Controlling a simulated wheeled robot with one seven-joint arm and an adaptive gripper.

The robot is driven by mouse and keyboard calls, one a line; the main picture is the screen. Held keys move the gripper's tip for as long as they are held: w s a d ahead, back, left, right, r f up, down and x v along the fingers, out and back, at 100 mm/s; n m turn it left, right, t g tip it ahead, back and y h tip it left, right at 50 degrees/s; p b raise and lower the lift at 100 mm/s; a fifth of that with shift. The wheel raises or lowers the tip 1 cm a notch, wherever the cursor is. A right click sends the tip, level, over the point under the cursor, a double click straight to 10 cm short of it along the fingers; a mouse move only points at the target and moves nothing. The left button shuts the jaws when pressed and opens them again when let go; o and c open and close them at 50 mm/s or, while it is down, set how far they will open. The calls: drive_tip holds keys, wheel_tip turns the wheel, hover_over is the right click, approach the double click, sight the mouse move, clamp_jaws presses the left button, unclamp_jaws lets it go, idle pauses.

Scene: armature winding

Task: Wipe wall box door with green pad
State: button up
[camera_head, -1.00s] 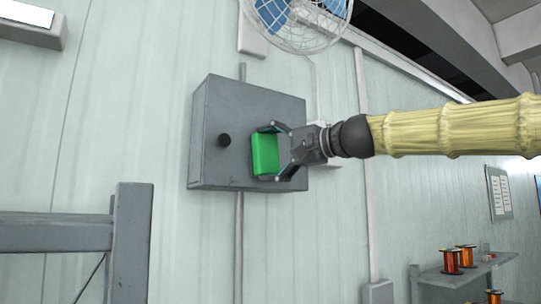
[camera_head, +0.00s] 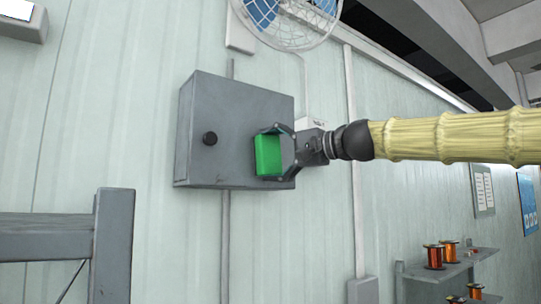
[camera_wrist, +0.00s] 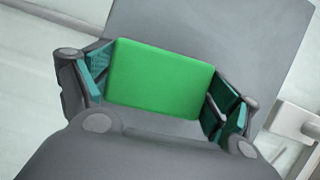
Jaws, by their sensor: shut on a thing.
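The green pad (camera_head: 268,156) is held between the fingers of my gripper (camera_head: 277,156). My gripper is shut on it, one finger at each end of the pad, as the wrist view also shows the pad (camera_wrist: 158,78) between the teal finger faces. The grey wall box (camera_head: 237,110) is mounted on the wall, with a round black knob (camera_head: 210,138) on the left part of its door. The pad is in front of the right part of the door. I cannot tell whether it touches the door.
A wire-caged fan (camera_head: 290,18) hangs above the box. A grey metal frame (camera_head: 112,240) stands at lower left. A shelf (camera_head: 470,262) with copper spools (camera_head: 434,256) is at lower right. Conduits run along the wall above and below the box.

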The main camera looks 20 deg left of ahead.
drive_tip(key=s+d+b, duration=0.2)
drive_tip(key=s+d, duration=0.3)
drive_tip(key=d, duration=0.2)
drive_tip(key=shift+s+b, duration=0.25)
drive_tip(key=shift+b, duration=0.15)
idle(0.3)
drive_tip(key=s+d+b, duration=0.3)
drive_tip(key=s+d, duration=1.1)
drive_tip(key=d, duration=0.5)
drive_tip(key=shift+s, duration=0.4)
idle(0.8)
idle(0.8)
